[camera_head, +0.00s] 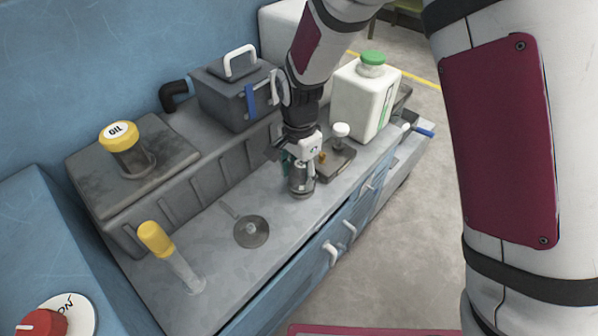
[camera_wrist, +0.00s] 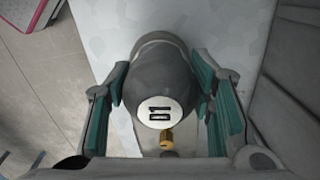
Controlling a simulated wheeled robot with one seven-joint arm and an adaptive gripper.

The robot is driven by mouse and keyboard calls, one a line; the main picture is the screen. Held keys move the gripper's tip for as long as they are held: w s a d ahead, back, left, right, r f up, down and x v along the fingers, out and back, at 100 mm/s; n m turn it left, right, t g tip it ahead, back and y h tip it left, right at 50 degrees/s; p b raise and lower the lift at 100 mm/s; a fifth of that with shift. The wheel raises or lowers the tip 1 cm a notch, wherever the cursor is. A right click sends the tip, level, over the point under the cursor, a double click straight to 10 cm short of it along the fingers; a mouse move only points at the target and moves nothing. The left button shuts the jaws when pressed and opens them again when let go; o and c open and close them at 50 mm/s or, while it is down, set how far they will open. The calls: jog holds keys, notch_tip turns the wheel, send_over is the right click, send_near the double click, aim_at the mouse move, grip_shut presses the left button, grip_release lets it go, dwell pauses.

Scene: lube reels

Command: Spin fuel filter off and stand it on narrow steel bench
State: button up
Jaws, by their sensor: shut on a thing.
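My gripper (camera_head: 301,170) points down over the bench's right half, its teal-padded fingers on either side of a dark grey canister, which I take to be the fuel filter (camera_head: 300,187). In the wrist view the filter (camera_wrist: 162,75) is between the fingers (camera_wrist: 164,95), with a white label on its near end. Its lower end is close to the bench top; I cannot tell whether it touches. The narrow steel bench (camera_head: 215,262) has a grey top and blue drawer fronts. A grey block (camera_head: 336,164) with a brass fitting and white knob is just right of the filter.
A flat round disc (camera_head: 251,232) and a yellow-handled tool (camera_head: 158,240) are on the bench to the left. A white jug (camera_head: 362,100) with a green cap stands behind right. A yellow-capped oil filler (camera_head: 120,140) and dark grey box (camera_head: 235,95) line the back.

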jog(key=shift+f+n, duration=0.15)
jog(key=shift+n, duration=0.55)
jog(key=n, duration=0.2)
jog(key=shift+s+d+n, duration=0.1)
jog(key=shift+d+n, duration=0.05)
jog(key=shift+n, duration=0.25)
jog(key=shift+f+n, duration=0.1)
jog(key=shift+n, duration=1.1)
jog(key=shift+s+d+n, duration=0.1)
jog(key=shift+n, duration=0.7)
jog(key=n, duration=0.3)
jog(key=shift+n, duration=0.3)
jog(key=shift+d, duration=0.1)
